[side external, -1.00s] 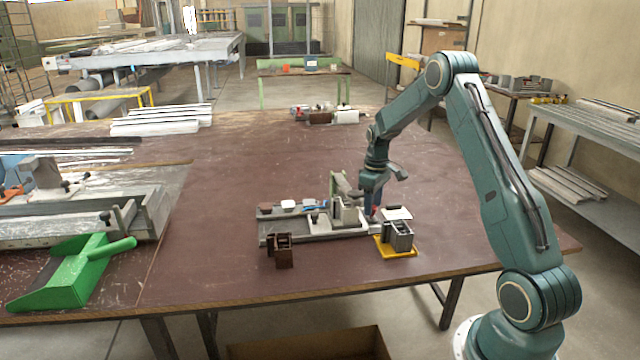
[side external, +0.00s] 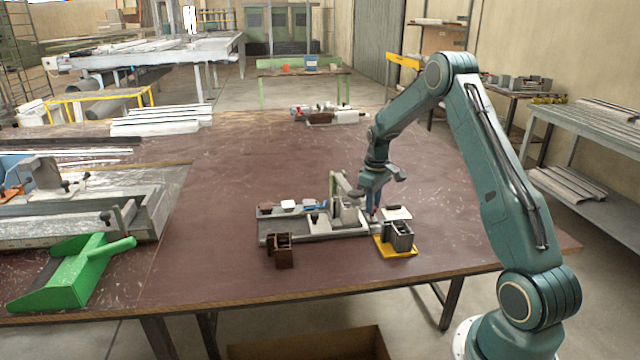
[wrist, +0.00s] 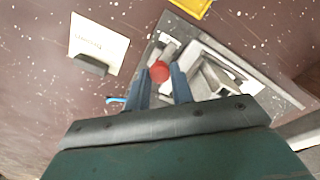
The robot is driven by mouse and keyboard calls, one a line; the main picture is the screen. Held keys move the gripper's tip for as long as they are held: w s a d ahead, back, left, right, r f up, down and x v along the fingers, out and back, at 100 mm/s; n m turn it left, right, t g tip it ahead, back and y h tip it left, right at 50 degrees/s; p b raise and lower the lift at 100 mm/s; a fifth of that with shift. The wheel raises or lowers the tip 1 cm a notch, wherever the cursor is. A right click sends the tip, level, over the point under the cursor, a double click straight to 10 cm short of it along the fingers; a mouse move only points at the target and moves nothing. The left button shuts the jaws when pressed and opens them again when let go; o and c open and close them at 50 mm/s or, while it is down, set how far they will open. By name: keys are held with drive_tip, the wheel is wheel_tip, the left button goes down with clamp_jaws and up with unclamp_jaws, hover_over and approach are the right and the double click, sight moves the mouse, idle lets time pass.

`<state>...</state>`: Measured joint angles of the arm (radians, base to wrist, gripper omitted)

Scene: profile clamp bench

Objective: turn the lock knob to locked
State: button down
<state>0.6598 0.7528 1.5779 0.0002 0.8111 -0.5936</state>
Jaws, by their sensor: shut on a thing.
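The lock knob (wrist: 160,71) is a small red round knob in the wrist view, on the light metal clamp fixture (wrist: 262,86). My gripper (wrist: 161,84) has its two blue fingers on either side of the knob and is shut on it. In the side external view my gripper (side external: 373,207) points down at the right end of the clamp fixture (side external: 312,236), and the knob is hidden there. A white card (wrist: 98,45) with lettering stands in a dark holder beside the fixture; I cannot read it for certain.
A green dustpan (side external: 72,270) lies at the left.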

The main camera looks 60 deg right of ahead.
drive_tip(key=m, duration=0.8)
drive_tip(key=shift+m, duration=0.4)
drive_tip(key=m, duration=0.4)
drive_tip(key=shift+m, duration=2.2)
drive_tip(key=shift+r, duration=0.1)
drive_tip(key=c, duration=1.2)
unclamp_jaws()
wheel_tip(320, 180, up, 14)
